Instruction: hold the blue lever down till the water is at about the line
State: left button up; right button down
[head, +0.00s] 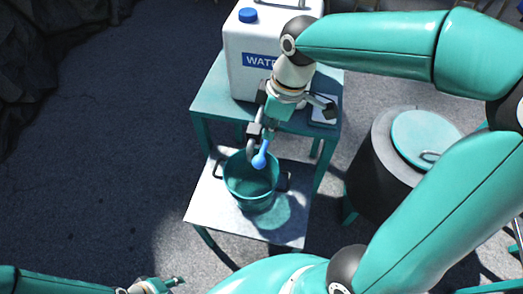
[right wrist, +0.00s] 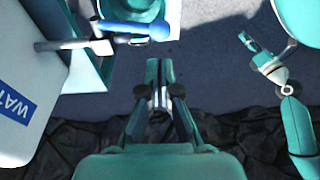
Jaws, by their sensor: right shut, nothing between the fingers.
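The white water container (head: 240,70) with a blue cap stands on a teal table. Its blue lever (head: 261,155) shows above the teal pot (head: 251,184), and also beside the metal tap in the right wrist view (right wrist: 135,28). My right gripper (head: 268,130) is shut and empty, close to the lever; in the right wrist view its fingertips (right wrist: 157,62) appear apart from it. Contact is unclear. I cannot make out the line or the water level in the pot. My left gripper (head: 165,285) is at the bottom left, away from the container; its opening is unclear.
The pot stands on a pale low shelf (head: 215,205), its handles out to the sides. A dark drum with a teal lid (head: 425,138) stands at right. A small dark-edged item (head: 323,112) lies on the table (head: 207,100). The floor at left is clear.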

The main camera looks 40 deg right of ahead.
aim_at(259, 158)
pick_arm(q)
jog(key=shift+r, duration=0.1)
pick_arm(e)
jog(key=f, duration=0.3)
jog(key=a+f, duration=0.1)
jog(key=f, duration=0.2)
jog(key=w+f, duration=0.1)
jog(key=f, duration=0.2)
jog(key=shift+a, duration=0.2)
pick_arm(q)
jog(key=shift+s, duration=0.1)
pick_arm(e)
jog(key=shift+w+f, duration=0.1)
jog(key=shift+w, duration=0.05)
